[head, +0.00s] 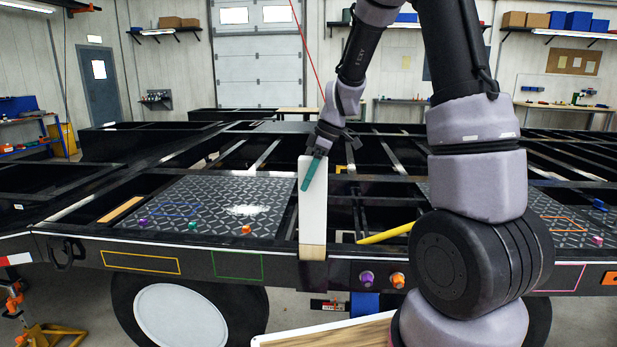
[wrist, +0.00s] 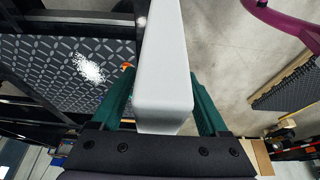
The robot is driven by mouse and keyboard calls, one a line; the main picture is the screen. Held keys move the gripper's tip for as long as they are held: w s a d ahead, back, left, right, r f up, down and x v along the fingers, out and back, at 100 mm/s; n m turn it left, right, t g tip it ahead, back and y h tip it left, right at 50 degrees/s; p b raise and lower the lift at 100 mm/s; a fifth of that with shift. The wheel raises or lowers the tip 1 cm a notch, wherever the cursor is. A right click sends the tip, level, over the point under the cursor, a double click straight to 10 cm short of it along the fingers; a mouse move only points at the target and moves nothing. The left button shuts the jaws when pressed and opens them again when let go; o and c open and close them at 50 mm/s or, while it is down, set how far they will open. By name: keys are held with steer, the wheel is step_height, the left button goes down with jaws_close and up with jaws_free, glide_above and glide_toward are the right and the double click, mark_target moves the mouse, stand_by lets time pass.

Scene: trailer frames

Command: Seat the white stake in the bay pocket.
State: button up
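The white stake (head: 313,205) stands upright at the trailer's near side rail, with a bare wood band at its lower end. That end meets a dark pocket bracket (head: 313,275) on the rail; I cannot tell how far inside it is. My gripper (head: 311,172) is at the stake's upper part, one green finger across its face. In the wrist view the stake (wrist: 165,65) runs between both green fingers of my gripper (wrist: 163,90), which appear to press on its sides. The pocket opening is hidden in both views.
A patterned deck plate (head: 200,205) with small coloured pieces lies left of the stake. A yellow bar (head: 386,233) lies to its right. Purple and orange knobs (head: 382,280) stick out below the rail. Open dark frame beams (head: 240,150) lie behind.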

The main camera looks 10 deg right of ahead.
steer(key=shift+r, duration=0.1)
steer(key=v, duration=1.2)
steer(key=s+d+r+m+t+h, duration=0.1)
steer(key=s+r+m+t, duration=0.2)
steer(key=s+m, duration=0.6)
steer(key=s+d+r+m+t+h, duration=0.1)
steer(key=s+r+m+t, duration=0.1)
steer(key=s+r+m, duration=0.3)
steer(key=shift+s+d+m+t, duration=0.35)
steer(key=shift+s+m, duration=1.95)
steer(key=shift+s, duration=1.3)
steer(key=shift+r, duration=0.1)
